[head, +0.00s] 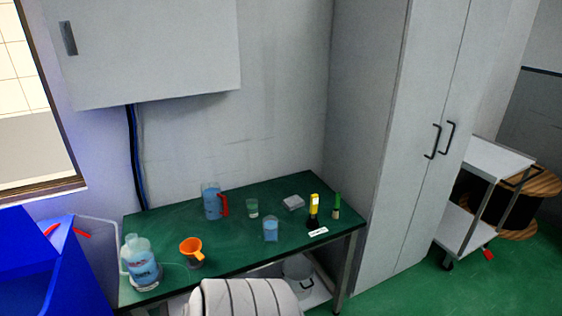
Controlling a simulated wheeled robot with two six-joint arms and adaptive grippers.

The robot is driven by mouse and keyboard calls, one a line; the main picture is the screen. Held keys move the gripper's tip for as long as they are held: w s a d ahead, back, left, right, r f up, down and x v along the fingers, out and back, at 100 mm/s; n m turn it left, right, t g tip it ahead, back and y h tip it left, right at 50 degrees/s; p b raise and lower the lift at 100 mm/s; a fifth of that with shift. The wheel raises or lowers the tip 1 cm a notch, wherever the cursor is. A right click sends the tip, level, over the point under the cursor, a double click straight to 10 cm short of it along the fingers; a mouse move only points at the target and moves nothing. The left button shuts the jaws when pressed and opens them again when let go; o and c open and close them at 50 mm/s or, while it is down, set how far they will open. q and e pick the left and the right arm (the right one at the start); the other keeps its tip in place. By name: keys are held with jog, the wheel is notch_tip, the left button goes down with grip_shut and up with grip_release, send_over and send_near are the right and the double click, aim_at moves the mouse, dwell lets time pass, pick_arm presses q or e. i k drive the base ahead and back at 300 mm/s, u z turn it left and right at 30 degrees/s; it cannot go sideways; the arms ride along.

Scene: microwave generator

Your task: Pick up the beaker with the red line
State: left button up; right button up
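A clear beaker (271,230) with bluish contents stands upright near the middle front of the green-topped table (235,244). A smaller clear beaker (252,207) with a greenish look stands behind it and a little to the left. A larger clear jug (212,202) with a red handle stands farther left, towards the back. I cannot make out a red line on either beaker at this size. Neither of my grippers is in view.
An orange funnel-like cup (191,250) and a labelled wash bottle (142,262) stand at the table's left front. A yellow-and-black tool (314,210), a green-topped item (336,206) and a small grey block (293,203) are at the right. A wall cabinet (150,50) hangs above.

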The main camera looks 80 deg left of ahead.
aim_at(269, 223)
jog(key=u, duration=0.5)
jog(key=i, duration=0.85)
jog(key=u, duration=0.8)
